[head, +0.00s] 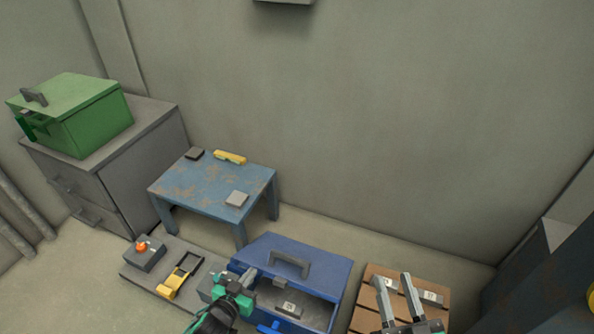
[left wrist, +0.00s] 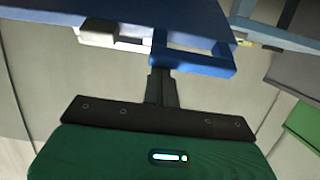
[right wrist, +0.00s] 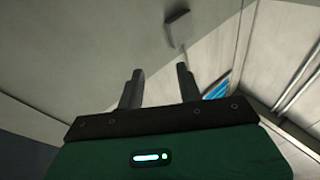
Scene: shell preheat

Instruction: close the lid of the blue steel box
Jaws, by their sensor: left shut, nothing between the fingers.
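The blue steel box (head: 345,292) stands on the floor at the bottom middle of the head view. Its lid (head: 319,267), with a grey handle (head: 289,263), is partly open. A light labelled block (head: 289,309) shows inside through the front gap. A blue latch (head: 268,327) is at the front. My left gripper (head: 250,276) is shut and empty at the lid's front left edge; I cannot tell whether it touches. In the left wrist view its fingers (left wrist: 162,80) are beside a blue bar (left wrist: 195,65). My right gripper (head: 393,277) is open and empty over the wooden pallet.
The pallet (head: 362,321) right of the box bears light blocks (head: 430,297). A grey board (head: 142,279) to the left carries an orange-button box (head: 147,253) and a yellow clamp (head: 180,276). A blue table (head: 214,185) stands behind. A green box (head: 78,115) sits on grey drawers (head: 105,170).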

